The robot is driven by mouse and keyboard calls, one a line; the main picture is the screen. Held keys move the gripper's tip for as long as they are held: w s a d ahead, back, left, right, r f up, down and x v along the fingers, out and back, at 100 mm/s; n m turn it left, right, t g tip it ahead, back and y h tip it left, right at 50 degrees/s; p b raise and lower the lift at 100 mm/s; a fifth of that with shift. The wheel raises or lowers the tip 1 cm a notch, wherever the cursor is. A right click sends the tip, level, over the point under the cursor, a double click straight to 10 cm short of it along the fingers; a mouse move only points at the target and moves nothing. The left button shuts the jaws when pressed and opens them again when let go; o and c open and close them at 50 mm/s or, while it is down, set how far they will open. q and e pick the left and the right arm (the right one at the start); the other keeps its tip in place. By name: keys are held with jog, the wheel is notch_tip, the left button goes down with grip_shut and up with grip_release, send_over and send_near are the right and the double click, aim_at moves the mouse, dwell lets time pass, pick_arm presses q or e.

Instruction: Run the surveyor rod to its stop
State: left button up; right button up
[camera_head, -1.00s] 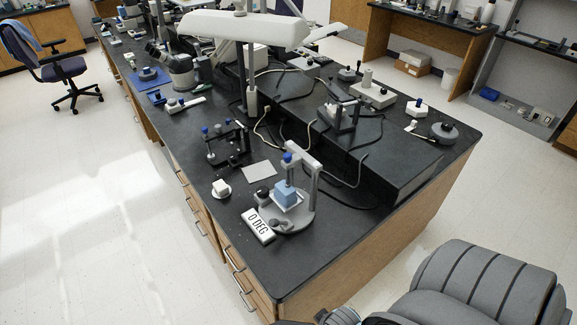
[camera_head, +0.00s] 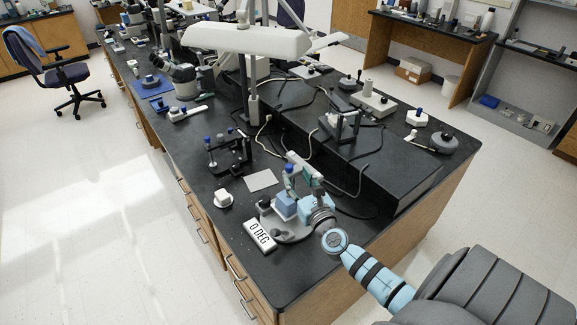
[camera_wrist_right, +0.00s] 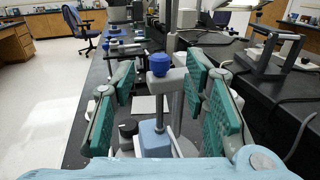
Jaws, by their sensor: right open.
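The surveyor rod is a thin upright metal rod (camera_wrist_right: 159,108) with a blue knob (camera_wrist_right: 159,64) on top, in a grey stand over a light-blue block (camera_wrist_right: 155,138). In the head view the stand's round grey base (camera_head: 292,237) is at the bench's near end, with the blue knob (camera_head: 289,168) above the block (camera_head: 286,205). My right gripper (camera_head: 302,182) is at this stand from the near right side. In the right wrist view its green-padded fingers (camera_wrist_right: 160,82) are wide apart, with knob and rod between them, apparently untouched. My left gripper is not in view.
A white "0 DEG" plate (camera_head: 260,235) leans by the base. A white knob-like piece (camera_head: 222,198), a pale square card (camera_head: 262,180) and a black fixture (camera_head: 230,153) stand left and behind. A raised black shelf (camera_head: 385,165) with cables is to the right.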

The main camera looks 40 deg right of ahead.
aim_at(291, 169)
jog(key=x, duration=0.3)
jog(key=b+x, duration=0.1)
jog(key=x, duration=0.1)
jog(key=shift+w+d+f, duration=0.1)
jog(key=shift+w+f, duration=0.15)
jog(key=shift+w, duration=0.05)
jog(key=shift+w+d+r, duration=0.15)
jog(key=shift+w, duration=0.35)
